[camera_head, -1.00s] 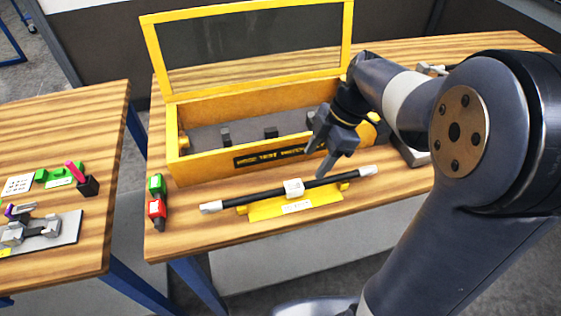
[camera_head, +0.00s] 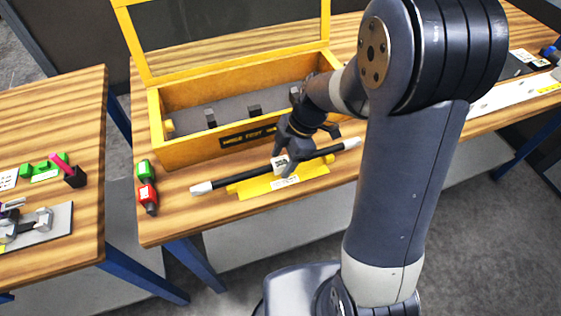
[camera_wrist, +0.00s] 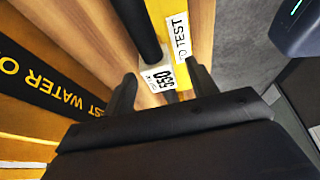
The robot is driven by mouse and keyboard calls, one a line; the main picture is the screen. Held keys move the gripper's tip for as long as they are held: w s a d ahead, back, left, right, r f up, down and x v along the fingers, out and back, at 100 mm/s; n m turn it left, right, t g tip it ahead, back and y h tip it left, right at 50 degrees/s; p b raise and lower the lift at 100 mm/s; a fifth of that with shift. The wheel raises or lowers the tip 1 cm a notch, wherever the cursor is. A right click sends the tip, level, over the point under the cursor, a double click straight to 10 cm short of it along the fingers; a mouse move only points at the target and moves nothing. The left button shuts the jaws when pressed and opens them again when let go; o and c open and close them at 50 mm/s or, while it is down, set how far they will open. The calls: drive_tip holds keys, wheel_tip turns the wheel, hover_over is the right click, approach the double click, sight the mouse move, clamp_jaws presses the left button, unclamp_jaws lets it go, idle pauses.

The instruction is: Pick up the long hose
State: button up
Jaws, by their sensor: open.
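The long hose is a straight black rod with pale ends (camera_head: 240,177), lying across a yellow cradle (camera_head: 252,190) at the front of the table. A white label block sits at its middle. My gripper (camera_head: 284,165) is open over this middle part. In the wrist view, the hose (camera_wrist: 143,32) runs down to the white tag (camera_wrist: 158,77) marked 550, which lies between the two open fingers (camera_wrist: 160,88). I cannot tell whether the fingers touch it. My gripper and arm hide part of the hose in the head view.
An open yellow box with a clear lid (camera_head: 180,155) stands right behind the hose. A green and red fitting (camera_head: 147,187) lies left of it. A second table (camera_head: 80,115) with small parts stands across a gap at left.

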drive_tip(key=shift+f, duration=0.1)
drive_tip(key=shift+c, duration=0.3)
drive_tip(key=c, duration=0.9)
drive_tip(key=shift+c, duration=0.2)
